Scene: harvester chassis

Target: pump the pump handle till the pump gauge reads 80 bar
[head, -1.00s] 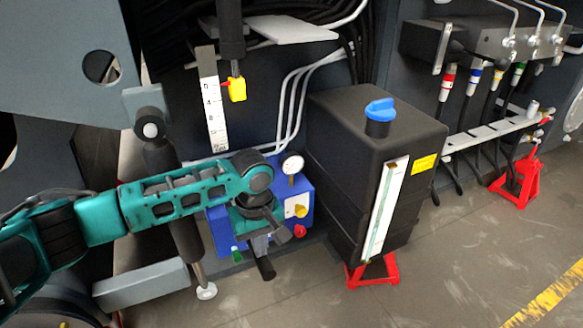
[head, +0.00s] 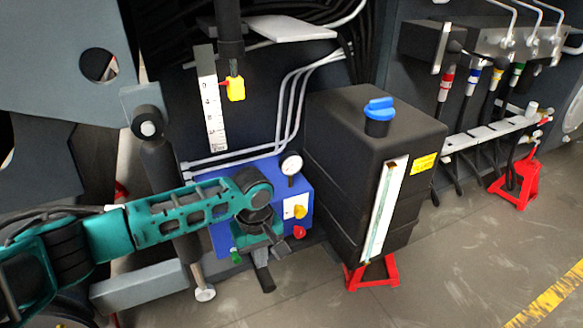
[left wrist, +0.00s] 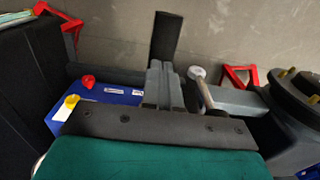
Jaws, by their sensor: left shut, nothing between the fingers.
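The blue pump unit (head: 262,172) stands low beside the black tank. Its round white pump gauge (head: 291,164) faces me; the needle is too small to read for certain. The black pump handle (head: 263,279) sticks out below my left gripper (head: 262,257), and it also shows beyond the fingertips in the left wrist view (left wrist: 166,37). My left gripper's fingers (left wrist: 163,80) are shut with nothing between them, in front of or against the handle; contact is unclear. The wrist hides part of the pump. My right gripper is out of view.
The black tank (head: 340,150) with a blue cap (head: 379,110) stands close right of the pump. A grey strut with a round foot (head: 204,293) is close left. Red stands (head: 375,272) sit on the floor. Floor at the lower right is clear.

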